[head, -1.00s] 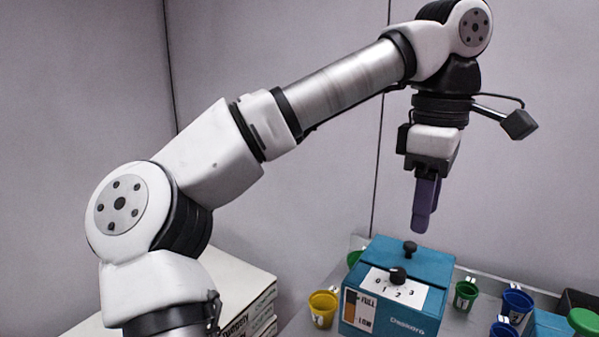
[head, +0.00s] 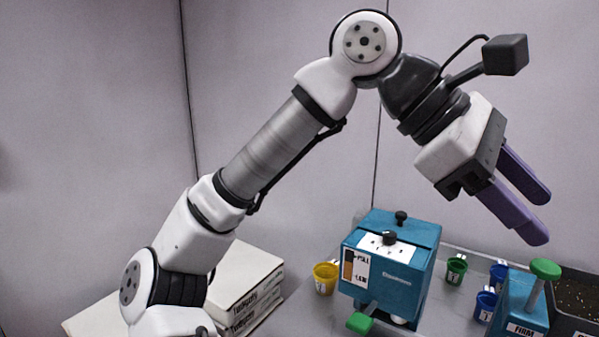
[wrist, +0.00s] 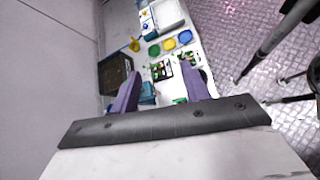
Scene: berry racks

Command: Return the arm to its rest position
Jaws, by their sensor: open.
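My arm rises from the lower left in the head view and bends over at the top. My gripper (head: 540,213) hangs tilted down to the right, above the right part of the table. Its two purple fingers are apart with nothing between them. The wrist view also shows my gripper (wrist: 160,84) with its fingers spread wide and empty, the table far beyond them.
A teal box with a dial (head: 395,262) stands on the grey table, a yellow cup (head: 325,278) to its left. Green (head: 456,270) and blue cups (head: 485,306) stand right of it. A teal "FIRM" device (head: 520,305) and dark tray (head: 578,300) are at right. Boxes (head: 240,285) lie left.

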